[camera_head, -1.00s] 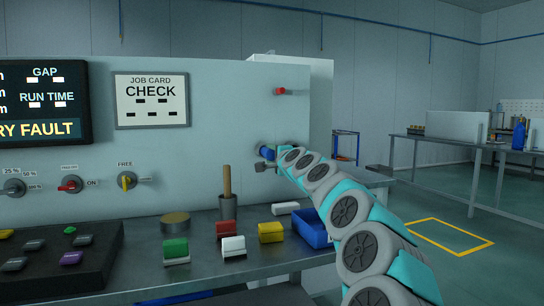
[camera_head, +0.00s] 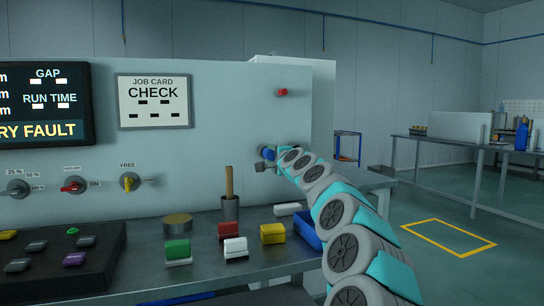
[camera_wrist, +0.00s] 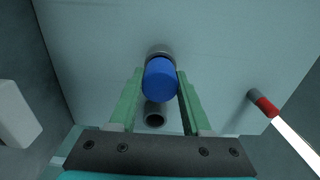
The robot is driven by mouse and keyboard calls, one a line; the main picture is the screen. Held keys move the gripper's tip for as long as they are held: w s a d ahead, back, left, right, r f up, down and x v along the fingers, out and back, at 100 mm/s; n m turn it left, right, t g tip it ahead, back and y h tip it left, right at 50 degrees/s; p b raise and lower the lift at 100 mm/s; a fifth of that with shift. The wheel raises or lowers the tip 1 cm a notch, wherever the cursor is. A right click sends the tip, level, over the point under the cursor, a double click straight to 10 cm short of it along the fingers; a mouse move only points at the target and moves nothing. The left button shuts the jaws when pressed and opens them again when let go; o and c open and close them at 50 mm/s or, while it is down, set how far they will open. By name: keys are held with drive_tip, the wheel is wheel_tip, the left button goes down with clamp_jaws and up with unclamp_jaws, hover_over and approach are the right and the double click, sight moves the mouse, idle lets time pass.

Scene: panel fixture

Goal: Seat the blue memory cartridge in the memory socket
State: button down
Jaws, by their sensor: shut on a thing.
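The blue memory cartridge (camera_head: 267,152) is a short round cylinder at the panel's front face, near its right end. In the wrist view the cartridge (camera_wrist: 160,80) sits between the two green fingers of my gripper (camera_wrist: 159,88), which is shut on it. A grey ring (camera_wrist: 158,51) shows at its far end against the panel; I take it for the memory socket, but cannot tell how deep the cartridge sits in it. A grey tube with a dark mouth (camera_wrist: 155,114) stands just below. In the head view my gripper (camera_head: 277,157) is mostly hidden by my arm.
A red-tipped part (camera_wrist: 263,104) sticks out right of my gripper. On the bench are a blue bin (camera_head: 306,231) partly behind my arm, yellow (camera_head: 272,233), white (camera_head: 235,247), red (camera_head: 228,230) and green (camera_head: 178,250) blocks, and a cup with a wooden handle (camera_head: 229,207).

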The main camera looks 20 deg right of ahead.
drive_tip(key=shift+w+a, duration=0.1)
drive_tip(key=shift+w, duration=0.55)
drive_tip(key=shift+c, duration=1.4)
unclamp_jaws()
drive_tip(key=shift+s, duration=0.15)
drive_tip(key=s, duration=0.7)
drive_tip(key=shift+s+d+b, duration=0.2)
drive_tip(key=shift+s+b, duration=0.1)
drive_tip(key=shift+s, duration=0.1)
